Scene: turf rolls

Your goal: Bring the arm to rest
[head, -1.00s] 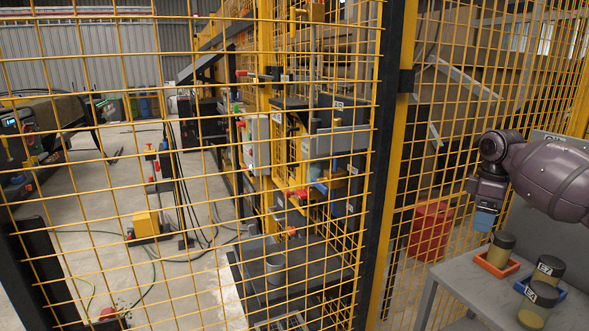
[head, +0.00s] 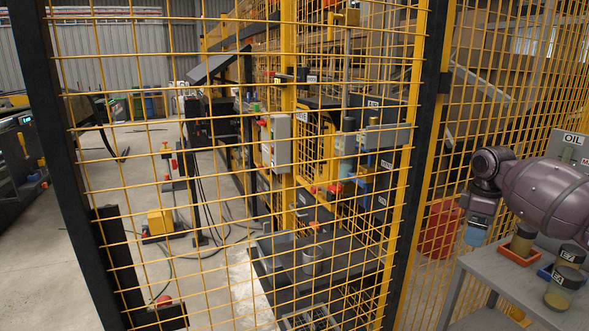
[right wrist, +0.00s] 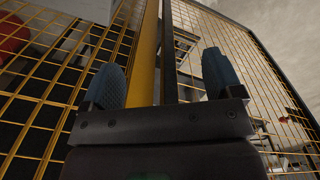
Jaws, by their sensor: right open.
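My right arm (head: 545,190) comes in from the right in the head view, bent, with its gripper (head: 475,234) hanging down by the left edge of a grey table. In the right wrist view my right gripper (right wrist: 162,78) is open, its two blue fingers apart with nothing between them. Beyond the fingers are yellow mesh and a yellow post. My left arm and gripper are not in view.
The grey table (head: 490,285) carries an orange tray (head: 518,255) with a jar (head: 522,241), and more dark-lidded jars (head: 563,288) by a blue tray (head: 545,273). A yellow mesh fence (head: 230,200) with dark posts stands ahead. A red box (head: 440,228) is behind the mesh.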

